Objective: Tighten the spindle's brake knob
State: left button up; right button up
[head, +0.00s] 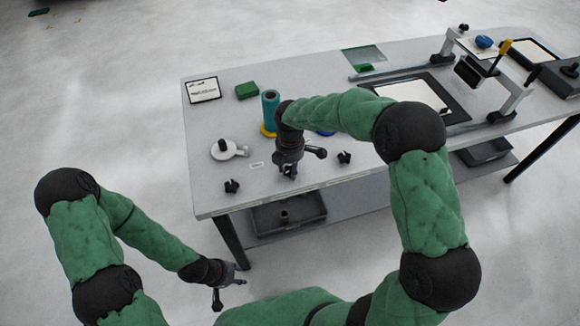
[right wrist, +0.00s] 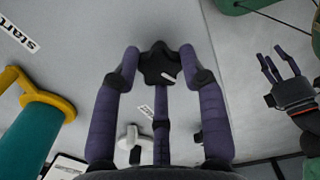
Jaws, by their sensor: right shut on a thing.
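The spindle stands near the table's front left, carrying a teal roll (head: 270,103) with a yellow ring (head: 266,130) at its foot. In the right wrist view the teal roll (right wrist: 32,140) and yellow ring (right wrist: 48,98) are at the left. My right gripper (head: 289,172) points down just in front of the roll. Its fingers are closed around a black lobed knob (right wrist: 159,66), which the head view mostly hides. How this knob joins the spindle is not visible. My left gripper (head: 230,287) is open and empty, low in front of the table; it also shows at right in the wrist view (right wrist: 280,68).
Loose-looking black knobs lie left (head: 232,186) and right (head: 344,157) of my right gripper. A white round part (head: 226,152), green block (head: 246,91) and small sign (head: 203,90) are nearby. A black-framed panel (head: 445,103) lies to the right. A tray (head: 312,208) sits on the lower shelf.

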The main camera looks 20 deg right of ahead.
jog(key=m+p, duration=0.1)
jog(key=m, duration=0.3)
jog(key=shift+m, duration=0.3)
jog(key=m, duration=0.2)
jog(key=shift+m+p, duration=0.4)
jog(key=m, duration=0.3)
jog(key=shift+m, duration=0.3)
jog(key=m, duration=0.6)
jog(key=m+b, duration=0.1)
jog(key=m, duration=0.5)
jog(key=shift+m, duration=0.3)
jog(key=o, duration=1.2)
jog(key=shift+c, duration=0.2)
